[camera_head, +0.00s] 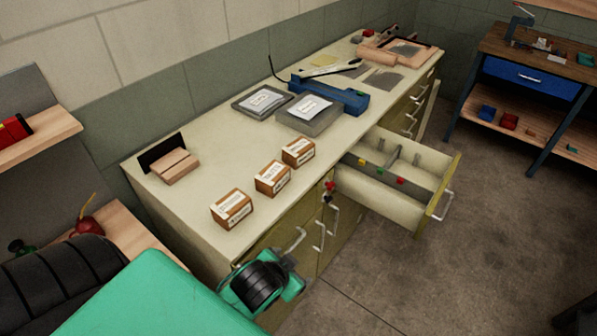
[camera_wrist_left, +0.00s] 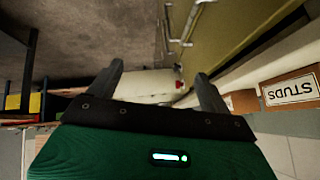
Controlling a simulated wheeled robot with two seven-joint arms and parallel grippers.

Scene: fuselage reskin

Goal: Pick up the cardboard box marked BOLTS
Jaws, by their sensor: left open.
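Three brown cardboard boxes with white labels stand in a row on the cabinet top: a near one (camera_head: 232,209), a middle one (camera_head: 272,178) and a far one (camera_head: 298,152). Their labels are too small to read in the head view. In the left wrist view a box marked STUDS (camera_wrist_left: 290,91) appears upside down at the right, with part of another box (camera_wrist_left: 242,102) beside it. I cannot tell which box is marked BOLTS. My left gripper (camera_wrist_left: 158,84) is open and empty, in front of the cabinet's front face and apart from the boxes. My right gripper is not visible.
An open drawer (camera_head: 439,190) juts out from the cabinet beyond the boxes. Cabinet handles (camera_head: 319,236) stick out below the top. A small wooden block (camera_head: 174,167), grey trays (camera_head: 309,115) and a blue tool (camera_head: 344,98) lie on the top. The floor at right is clear.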

